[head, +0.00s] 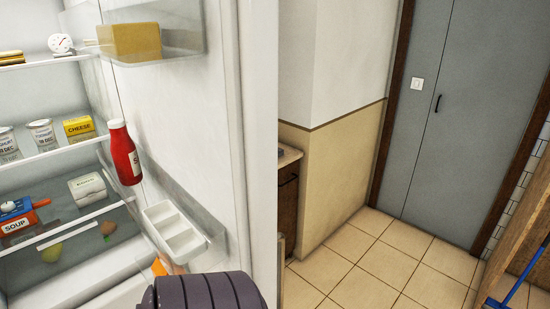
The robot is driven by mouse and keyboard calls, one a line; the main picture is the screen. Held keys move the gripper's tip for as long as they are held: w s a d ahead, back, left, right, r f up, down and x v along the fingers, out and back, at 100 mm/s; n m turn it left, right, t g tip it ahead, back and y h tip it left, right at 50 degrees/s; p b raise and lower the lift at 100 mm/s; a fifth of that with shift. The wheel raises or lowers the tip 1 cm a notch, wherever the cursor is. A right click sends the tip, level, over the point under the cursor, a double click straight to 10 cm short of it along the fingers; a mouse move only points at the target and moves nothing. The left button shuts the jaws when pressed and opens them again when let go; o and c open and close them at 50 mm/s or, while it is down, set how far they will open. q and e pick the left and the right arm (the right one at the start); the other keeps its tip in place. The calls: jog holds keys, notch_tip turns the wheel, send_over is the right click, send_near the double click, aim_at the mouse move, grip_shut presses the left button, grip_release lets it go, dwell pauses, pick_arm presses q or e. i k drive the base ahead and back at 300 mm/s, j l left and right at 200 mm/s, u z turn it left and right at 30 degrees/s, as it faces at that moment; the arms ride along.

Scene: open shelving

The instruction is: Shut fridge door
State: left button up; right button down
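The fridge door (187,110) stands open, its inner side with door shelves facing me. The open fridge interior (40,97) is at the left, with food on its shelves. A red bottle (124,155) and a white egg tray (175,232) are in the door's lower bin, and a yellow block (130,41) is in the upper bin. A dark ribbed part of my own arm shows at the bottom, in front of the door's lower part. No gripper fingers show in the head view.
A grey double door (460,110) with a dark handle is at the back right. A tiled floor (370,270) is open between it and the fridge. A small counter (289,157) stands just behind the fridge door, and a wooden unit (525,250) is at the right edge.

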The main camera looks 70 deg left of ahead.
aim_at(201, 110)
jog(key=i+u, duration=0.25)
jog(key=i, duration=0.15)
jog(key=i+l+u, duration=0.3)
jog(key=i+j+u, duration=0.1)
jog(key=u, duration=0.4)
jog(key=i+u, duration=0.2)
jog(key=u, duration=0.3)
jog(key=i+l+u, duration=0.1)
jog(key=u, duration=0.4)
jog(key=i+l+u, duration=0.15)
jog(key=u, duration=0.35)
jog(key=i+u, duration=0.2)
jog(key=u, duration=0.25)
jog(key=i+u, duration=0.2)
jog(key=u, duration=0.2)
jog(key=i+u, duration=0.2)
jog(key=u, duration=0.25)
jog(key=i+l+u, duration=0.15)
jog(key=u, duration=0.3)
